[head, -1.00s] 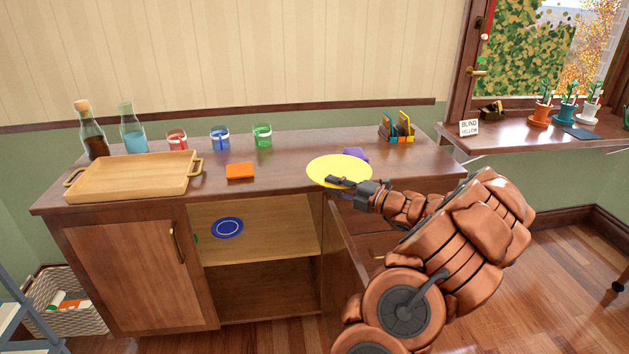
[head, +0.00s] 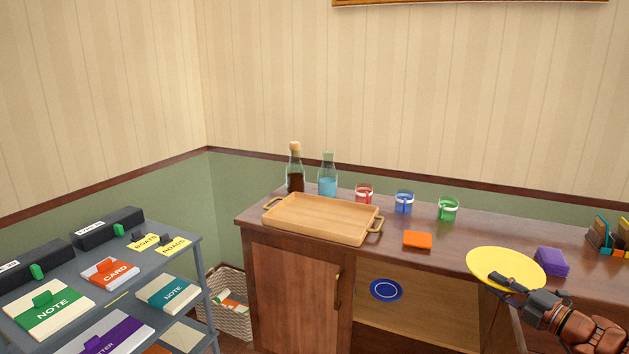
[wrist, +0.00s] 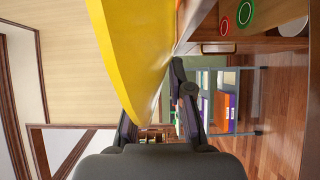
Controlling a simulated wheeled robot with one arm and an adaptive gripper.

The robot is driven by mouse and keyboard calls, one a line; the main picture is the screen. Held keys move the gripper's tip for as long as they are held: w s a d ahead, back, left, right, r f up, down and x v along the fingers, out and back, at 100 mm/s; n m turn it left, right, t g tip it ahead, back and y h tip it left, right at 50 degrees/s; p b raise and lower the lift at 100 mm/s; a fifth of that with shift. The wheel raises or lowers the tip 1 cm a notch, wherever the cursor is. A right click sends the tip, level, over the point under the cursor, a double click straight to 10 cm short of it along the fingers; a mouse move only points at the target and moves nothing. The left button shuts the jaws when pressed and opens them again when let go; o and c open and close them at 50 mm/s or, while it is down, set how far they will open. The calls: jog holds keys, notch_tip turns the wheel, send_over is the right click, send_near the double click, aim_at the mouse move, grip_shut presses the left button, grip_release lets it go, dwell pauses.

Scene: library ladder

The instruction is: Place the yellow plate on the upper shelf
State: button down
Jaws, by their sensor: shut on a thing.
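The yellow plate (head: 507,263) is in my gripper (head: 510,287), near the counter's front edge at the right of the head view. My gripper is shut on the plate's near rim. In the wrist view the plate (wrist: 135,45) stands large and edge-on between the fingers (wrist: 155,105) and hides much of what is behind. Below the counter, an open compartment has an upper shelf (head: 425,315), partly cut by the plate and picture edge. A blue plate with a white ring (head: 386,290) shows inside it.
On the counter are a wooden tray (head: 322,218), two bottles (head: 328,180), several coloured mugs (head: 404,202), an orange block (head: 417,240) and a purple block (head: 552,262). A grey cart (head: 190,255) with cards stands at the left. A wicker basket (head: 232,315) is beside the cabinet.

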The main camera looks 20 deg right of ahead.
jog(key=w+a+n+g+y, duration=0.1)
jog(key=w+a+n+y, duration=0.15)
jog(key=w+a, duration=0.55)
jog(key=w+a+n+g+y, duration=0.2)
jog(key=w+a+y, duration=0.25)
jog(key=a, duration=0.75)
jog(key=w+a+n+g+y, duration=0.2)
jog(key=a, duration=0.8)
jog(key=w+a+n+g+y, duration=0.1)
jog(key=w+a+g, duration=0.1)
jog(key=a, duration=0.8)
notch_tip(320, 180, up, 7)
jog(key=a+p, duration=0.1)
jog(key=p, duration=1.4)
jog(key=shift+s+p, duration=0.25)
jog(key=shift+p, duration=0.15)
jog(key=shift+a+n, duration=0.15)
jog(key=shift+n, duration=0.1)
